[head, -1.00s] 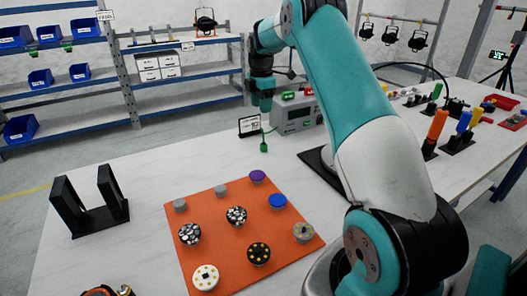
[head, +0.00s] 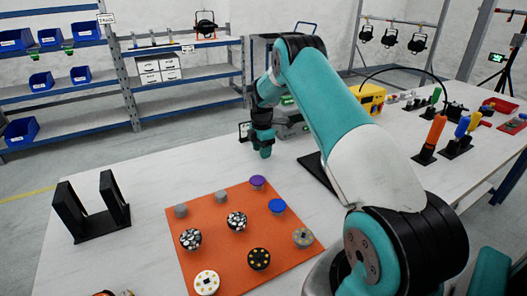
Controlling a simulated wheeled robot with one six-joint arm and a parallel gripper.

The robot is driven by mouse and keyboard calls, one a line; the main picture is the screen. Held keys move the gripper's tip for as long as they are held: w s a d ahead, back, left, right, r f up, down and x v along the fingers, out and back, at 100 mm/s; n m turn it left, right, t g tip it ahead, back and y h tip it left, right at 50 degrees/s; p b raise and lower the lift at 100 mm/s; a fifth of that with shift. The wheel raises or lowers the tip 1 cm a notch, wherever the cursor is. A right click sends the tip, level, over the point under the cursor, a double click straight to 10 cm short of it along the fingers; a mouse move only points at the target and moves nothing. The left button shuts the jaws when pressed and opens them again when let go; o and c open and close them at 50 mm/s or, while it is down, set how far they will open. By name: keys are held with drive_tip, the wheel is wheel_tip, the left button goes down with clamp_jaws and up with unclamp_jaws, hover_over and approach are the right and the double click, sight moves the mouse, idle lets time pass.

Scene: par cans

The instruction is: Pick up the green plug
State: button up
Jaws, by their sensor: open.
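The grey box (head: 294,130) stands at the back of the table, largely covered by my arm. A bit of green (head: 287,100) shows at its top; I cannot tell whether this is a plug. The small green plug-like piece seen earlier on a cord in front of the box is hidden now behind my wrist. My wrist hangs over that spot, just left of the box.
An orange mat (head: 215,235) with several round knobs lies in front. A black two-post stand (head: 98,222) is at left. A yellow case (head: 370,97) and upright coloured handles, one orange (head: 436,131), stand at right. The table between stand and mat is clear.

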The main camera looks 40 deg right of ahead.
drive_tip(key=shift+f, duration=0.25)
clamp_jaws()
